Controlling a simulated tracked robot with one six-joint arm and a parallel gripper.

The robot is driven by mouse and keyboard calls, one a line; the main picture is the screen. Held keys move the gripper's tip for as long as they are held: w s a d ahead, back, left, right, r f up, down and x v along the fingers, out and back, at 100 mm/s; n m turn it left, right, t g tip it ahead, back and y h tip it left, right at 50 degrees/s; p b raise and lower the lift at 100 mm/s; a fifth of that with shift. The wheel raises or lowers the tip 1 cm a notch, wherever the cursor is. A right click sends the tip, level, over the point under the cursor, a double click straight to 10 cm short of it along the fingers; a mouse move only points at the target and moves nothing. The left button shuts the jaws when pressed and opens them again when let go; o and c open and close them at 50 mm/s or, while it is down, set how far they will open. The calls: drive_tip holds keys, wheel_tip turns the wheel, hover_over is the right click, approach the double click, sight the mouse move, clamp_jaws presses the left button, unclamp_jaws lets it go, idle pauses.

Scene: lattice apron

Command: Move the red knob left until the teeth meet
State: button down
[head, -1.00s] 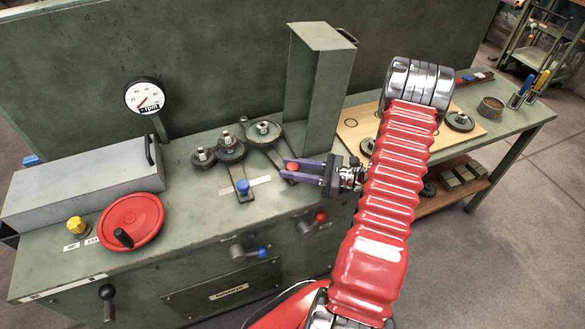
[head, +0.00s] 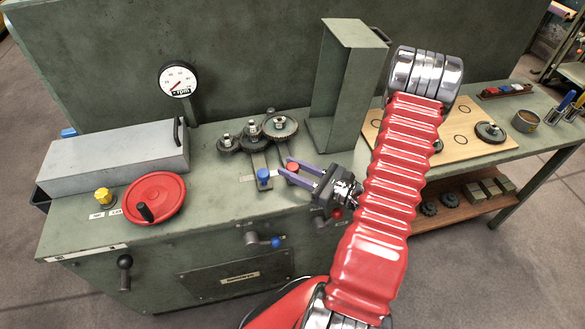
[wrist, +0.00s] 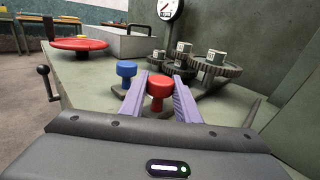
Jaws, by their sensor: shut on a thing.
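The red knob (wrist: 159,85) stands between the two purple fingers of my gripper (wrist: 160,84) in the wrist view. My gripper is shut on it. In the head view the red knob (head: 292,167) shows at the fingertips, on the arm leading up to the large gear (head: 283,133). A middle gear (head: 250,138) and a small gear (head: 228,146) lie left of the large gear. The large and middle gears look very close or touching in the head view; I cannot tell whether their teeth mesh. The blue knob (head: 263,175) is just left of the red knob.
A tall green box post (head: 340,85) stands behind my gripper. A red handwheel (head: 155,197), a grey cover (head: 115,160) and a gauge (head: 177,80) are to the left. A board with gears (head: 465,135) is at right.

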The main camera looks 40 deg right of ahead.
drive_tip(key=shift+d, duration=0.1)
drive_tip(key=c, duration=1.4)
unclamp_jaws()
drive_tip(key=shift+o, duration=0.2)
drive_tip(key=shift+s, duration=0.1)
drive_tip(key=shift+v, duration=6.8)
drive_tip(key=shift+f, duration=0.1)
